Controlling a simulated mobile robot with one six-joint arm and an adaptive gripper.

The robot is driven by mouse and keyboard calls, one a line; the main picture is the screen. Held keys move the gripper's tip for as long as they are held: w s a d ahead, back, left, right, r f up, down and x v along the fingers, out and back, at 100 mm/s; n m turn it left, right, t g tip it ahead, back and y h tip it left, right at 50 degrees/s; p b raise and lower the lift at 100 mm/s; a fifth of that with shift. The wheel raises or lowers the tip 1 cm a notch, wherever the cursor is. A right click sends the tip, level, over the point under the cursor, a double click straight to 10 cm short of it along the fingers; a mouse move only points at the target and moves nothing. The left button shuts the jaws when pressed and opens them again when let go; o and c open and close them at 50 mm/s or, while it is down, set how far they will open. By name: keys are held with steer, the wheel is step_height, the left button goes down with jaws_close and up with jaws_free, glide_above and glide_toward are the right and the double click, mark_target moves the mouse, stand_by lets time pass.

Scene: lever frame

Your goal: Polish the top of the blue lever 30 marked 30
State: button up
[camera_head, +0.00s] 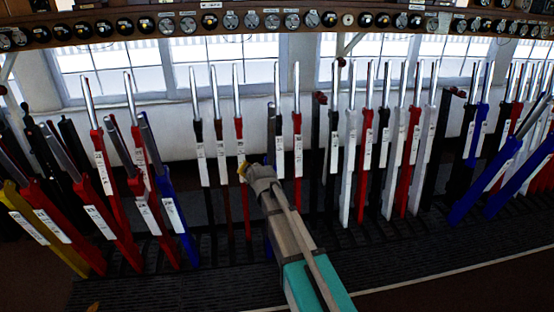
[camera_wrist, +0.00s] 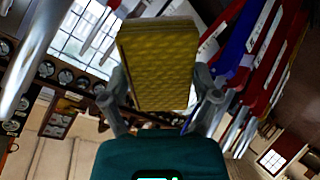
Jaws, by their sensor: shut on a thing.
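My gripper (camera_head: 247,171) is at the middle of the head view, in front of the lever row. It is shut on a yellow textured pad (camera_wrist: 160,65), which fills the space between its fingers in the wrist view. Blue levers stand at the left (camera_head: 178,222), at the right (camera_head: 479,125) and at the far right (camera_head: 487,183). Their label plates are too small to read, so I cannot tell which is marked 30. A blue lever (camera_wrist: 238,42) also shows right of the pad in the wrist view. The pad looks apart from the levers.
Red, black, white and yellow (camera_head: 45,235) levers with bright steel tops stand close on both sides. A shelf of round instruments (camera_head: 270,22) runs above them. A dark grated floor (camera_head: 150,292) lies in front, mostly clear.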

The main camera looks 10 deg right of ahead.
steer(key=w+d+r+m+t+b, duration=0.1)
steer(key=w+d+r+t+b, duration=0.2)
steer(key=w+d+t+b, duration=0.15)
steer(key=t+h+b, duration=0.2)
steer(key=t+b, duration=0.1)
steer(key=t, duration=0.1)
glide_toward(272, 134)
steer(key=shift+s+f+m, duration=0.1)
steer(key=shift+s+m, duration=0.3)
steer(key=shift+w, duration=0.15)
stand_by(0.4)
steer(key=shift+p+x, duration=0.5)
steer(key=shift+x, duration=2.35)
steer(key=shift+x, duration=1)
steer(key=shift+s+r+p, duration=0.25)
steer(key=shift+r+p, duration=0.7)
steer(key=shift+p, duration=0.1)
steer(key=shift+s+r+p, duration=0.25)
steer(key=shift+r+p, duration=0.7)
steer(key=shift+p, duration=0.05)
steer(key=shift+r, duration=0.1)
